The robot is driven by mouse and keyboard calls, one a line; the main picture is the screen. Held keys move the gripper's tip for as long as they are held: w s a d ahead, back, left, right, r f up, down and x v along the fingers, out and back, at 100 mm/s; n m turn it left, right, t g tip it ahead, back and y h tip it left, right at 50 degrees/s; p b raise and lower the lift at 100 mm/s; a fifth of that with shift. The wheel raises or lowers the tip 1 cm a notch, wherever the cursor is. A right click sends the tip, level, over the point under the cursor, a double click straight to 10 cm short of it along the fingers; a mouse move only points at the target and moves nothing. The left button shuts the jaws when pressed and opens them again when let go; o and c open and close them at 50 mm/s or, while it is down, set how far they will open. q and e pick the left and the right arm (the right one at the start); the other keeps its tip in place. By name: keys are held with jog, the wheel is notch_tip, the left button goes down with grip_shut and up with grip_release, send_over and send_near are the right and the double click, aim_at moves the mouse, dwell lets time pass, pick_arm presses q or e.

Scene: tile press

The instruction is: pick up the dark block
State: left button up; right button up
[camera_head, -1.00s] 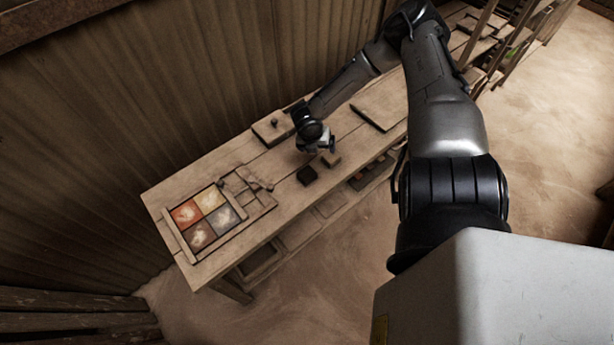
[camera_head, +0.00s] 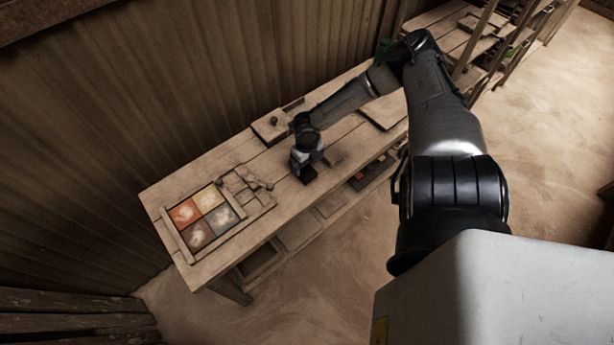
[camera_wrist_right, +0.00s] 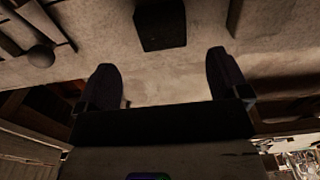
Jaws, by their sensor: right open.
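The dark block (camera_head: 308,175) lies on the wooden workbench (camera_head: 225,262), close to its front edge. In the right wrist view the dark block (camera_wrist_right: 161,25) is at the top middle, just beyond the fingertips and between their lines. My right gripper (camera_head: 311,164) is just above and behind the block in the head view, partly covering it. In the right wrist view my right gripper (camera_wrist_right: 163,68) is open, with bare bench between its two dark fingers. The block is not between the fingers. My left gripper is not in view.
A tray frame with several coloured tiles (camera_head: 206,211) and small wooden pieces (camera_head: 246,180) lies on the left of the bench. A flat board with a knob (camera_head: 271,127) lies behind the gripper. Another board (camera_head: 384,110) lies at the right.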

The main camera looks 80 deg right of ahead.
aim_at(307, 172)
jog(key=shift+f, duration=1.7)
notch_tip(307, 172, down, 4)
jog(key=shift+d+f+b, duration=0.1)
jog(key=shift+d+b, duration=0.05)
jog(key=shift+b, duration=0.4)
jog(key=shift+f, duration=0.25)
jog(key=shift+c, duration=0.2)
jog(key=c, duration=1)
